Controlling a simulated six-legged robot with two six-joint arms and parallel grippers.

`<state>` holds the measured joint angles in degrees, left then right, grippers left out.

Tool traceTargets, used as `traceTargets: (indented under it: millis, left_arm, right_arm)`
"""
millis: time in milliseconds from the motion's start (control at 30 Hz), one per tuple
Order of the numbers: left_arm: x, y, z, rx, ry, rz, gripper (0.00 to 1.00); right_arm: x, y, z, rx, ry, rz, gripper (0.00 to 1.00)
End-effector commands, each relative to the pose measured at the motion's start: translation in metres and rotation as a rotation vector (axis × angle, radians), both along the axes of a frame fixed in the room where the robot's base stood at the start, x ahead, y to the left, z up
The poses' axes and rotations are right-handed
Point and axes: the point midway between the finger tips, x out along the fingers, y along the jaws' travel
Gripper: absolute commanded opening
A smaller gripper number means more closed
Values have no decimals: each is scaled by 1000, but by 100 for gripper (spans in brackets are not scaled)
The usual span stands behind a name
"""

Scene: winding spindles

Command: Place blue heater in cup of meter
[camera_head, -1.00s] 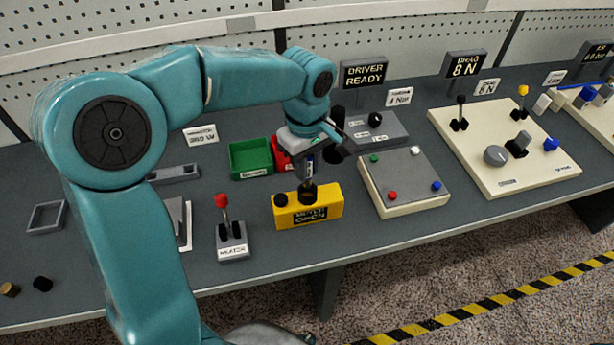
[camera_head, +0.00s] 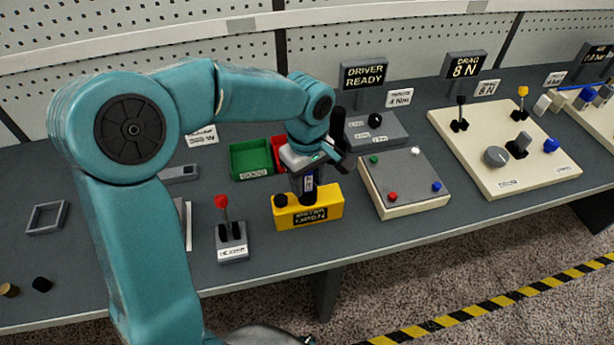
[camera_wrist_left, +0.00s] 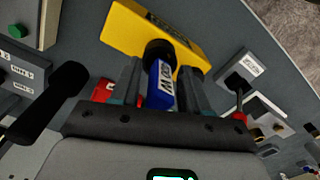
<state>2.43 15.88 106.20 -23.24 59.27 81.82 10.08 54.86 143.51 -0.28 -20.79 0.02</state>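The blue heater (camera_wrist_left: 161,85), a short cylinder with a white label, is upright between the two fingers of my left gripper (camera_wrist_left: 162,88). In the head view the heater (camera_head: 308,184) stands over the yellow meter (camera_head: 330,207), whose front plate reads OPEN. My left gripper (camera_head: 307,182) points down just above the meter and appears shut on the heater. In the wrist view the heater's far end meets the meter's round black cup (camera_wrist_left: 158,47); how deep it sits inside is hidden. My right gripper is not in view.
A lever with a red knob (camera_head: 221,201) stands left of the meter. A green bin (camera_head: 250,158) and a red bin (camera_head: 277,150) lie behind it. A cream box with coloured buttons (camera_head: 405,184) is to the right. A black upright handle (camera_head: 338,123) stands close behind the gripper.

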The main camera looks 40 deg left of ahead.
Motion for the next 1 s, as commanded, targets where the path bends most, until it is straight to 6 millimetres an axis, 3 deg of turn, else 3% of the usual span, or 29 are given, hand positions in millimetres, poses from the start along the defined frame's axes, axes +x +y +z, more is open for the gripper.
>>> traceTargets:
  millis: [167,600,800,1000]
  left_arm:
    - [1,0,13,1,-3,1,45]
    - [1,0,107,0,-3,0,45]
    - [0,0,123,0,-1,-1,45]
    - [0,0,124,0,0,0,45]
  right_arm:
    - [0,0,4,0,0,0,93]
    - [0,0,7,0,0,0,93]
    - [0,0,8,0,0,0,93]
    - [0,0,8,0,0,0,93]
